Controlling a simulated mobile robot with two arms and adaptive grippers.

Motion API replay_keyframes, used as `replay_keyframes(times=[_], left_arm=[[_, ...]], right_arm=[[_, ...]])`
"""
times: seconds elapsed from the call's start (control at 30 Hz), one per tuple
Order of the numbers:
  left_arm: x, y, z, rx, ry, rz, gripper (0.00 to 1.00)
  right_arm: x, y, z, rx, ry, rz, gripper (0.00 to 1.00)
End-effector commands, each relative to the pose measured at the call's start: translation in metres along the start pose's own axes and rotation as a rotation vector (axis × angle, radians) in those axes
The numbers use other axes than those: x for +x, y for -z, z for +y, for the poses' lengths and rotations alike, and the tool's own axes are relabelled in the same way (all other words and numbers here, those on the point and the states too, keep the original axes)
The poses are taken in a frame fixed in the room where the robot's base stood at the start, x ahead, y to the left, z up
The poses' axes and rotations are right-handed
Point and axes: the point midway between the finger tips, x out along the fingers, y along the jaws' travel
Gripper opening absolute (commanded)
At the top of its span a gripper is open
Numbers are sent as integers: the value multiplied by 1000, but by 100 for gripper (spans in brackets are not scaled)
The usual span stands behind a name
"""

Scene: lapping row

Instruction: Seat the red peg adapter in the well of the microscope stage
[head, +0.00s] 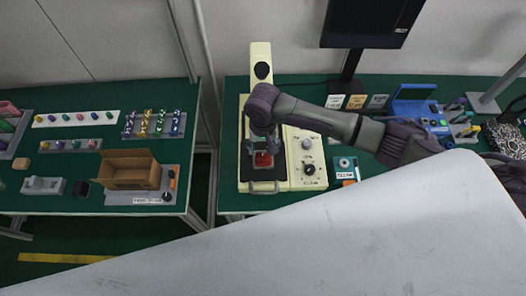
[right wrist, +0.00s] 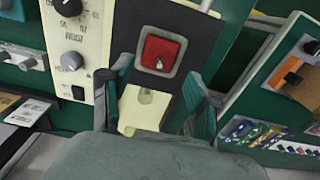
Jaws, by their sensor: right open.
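The red peg adapter (head: 264,160) is a small red square block on the microscope stage. In the right wrist view the adapter (right wrist: 160,50) lies inside a grey square frame, the well (right wrist: 146,70), with a small light detail on its face. I cannot tell how deep it sits. The cream microscope (head: 261,60) stands on the green table. My right gripper (head: 263,148) is over the stage beside the adapter. In the right wrist view the gripper (right wrist: 157,82) has its fingers spread apart, with nothing between them. My left gripper is not in view.
A control box with knobs (head: 308,160) adjoins the stage on the right. A monitor (head: 372,24) stands behind. A blue case (head: 413,105) and small parts are farther right. On the left table, an open cardboard box (head: 130,172) and racks stand apart, across a gap.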

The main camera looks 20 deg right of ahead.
Motion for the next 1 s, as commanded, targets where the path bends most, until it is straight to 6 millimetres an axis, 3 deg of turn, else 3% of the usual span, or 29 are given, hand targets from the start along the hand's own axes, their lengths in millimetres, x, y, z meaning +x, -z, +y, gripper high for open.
replay_keyframes(times=[0.2,0.4,1.0], left_arm=[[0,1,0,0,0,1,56],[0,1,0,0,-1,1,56],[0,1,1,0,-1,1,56]], right_arm=[[-47,0,0,-1,2,3,61],[-70,0,0,-1,1,0,61],[-74,0,0,0,0,0,61]])
